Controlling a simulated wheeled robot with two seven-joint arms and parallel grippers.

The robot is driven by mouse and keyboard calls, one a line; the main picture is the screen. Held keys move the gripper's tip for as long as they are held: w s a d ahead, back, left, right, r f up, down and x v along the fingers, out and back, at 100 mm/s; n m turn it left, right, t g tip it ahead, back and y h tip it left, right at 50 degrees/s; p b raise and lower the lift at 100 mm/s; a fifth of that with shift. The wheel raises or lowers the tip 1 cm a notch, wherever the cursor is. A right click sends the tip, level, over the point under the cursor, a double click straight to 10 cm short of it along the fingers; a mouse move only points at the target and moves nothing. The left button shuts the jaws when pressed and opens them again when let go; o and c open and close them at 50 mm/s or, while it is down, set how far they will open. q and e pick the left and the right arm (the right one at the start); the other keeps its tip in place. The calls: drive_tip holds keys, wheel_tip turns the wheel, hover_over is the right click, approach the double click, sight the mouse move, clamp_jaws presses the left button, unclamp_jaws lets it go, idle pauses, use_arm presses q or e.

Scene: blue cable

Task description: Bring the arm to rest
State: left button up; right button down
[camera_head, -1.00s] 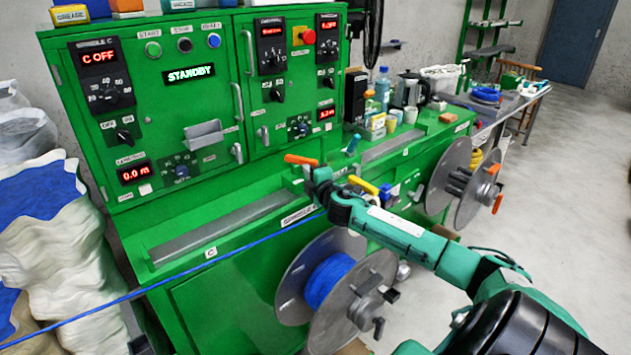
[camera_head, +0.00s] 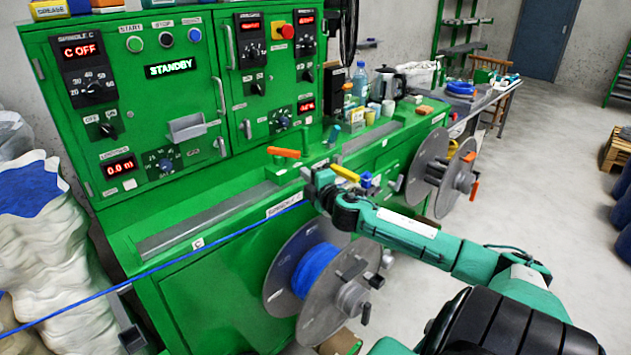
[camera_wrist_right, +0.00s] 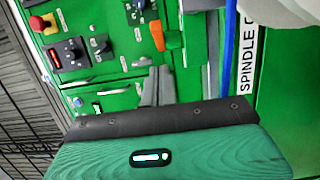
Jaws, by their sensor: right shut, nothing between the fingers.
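My right gripper (camera_head: 312,180) is shut and empty at the front edge of the green machine (camera_head: 225,245), beside an orange handle (camera_head: 284,152) and a yellow handle (camera_head: 345,173). In the right wrist view, its grey fingers (camera_wrist_right: 157,86) are together in front of the panel. The blue cable (camera_head: 165,262) runs taut from the lower left up to the machine edge near the gripper. In the wrist view, the cable (camera_wrist_right: 229,50) passes apart from the fingers, beside a SPINDLE label (camera_wrist_right: 247,45). My left gripper is not in view.
A reel of blue cable (camera_head: 316,270) hangs on the machine front, below my right forearm. White sacks (camera_head: 50,240) stand at left. Bottles and a kettle (camera_head: 388,82) stand on the ledge.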

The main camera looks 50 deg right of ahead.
drive_tip(key=shift+s+d, duration=0.2)
drive_tip(key=shift+s, duration=1.1)
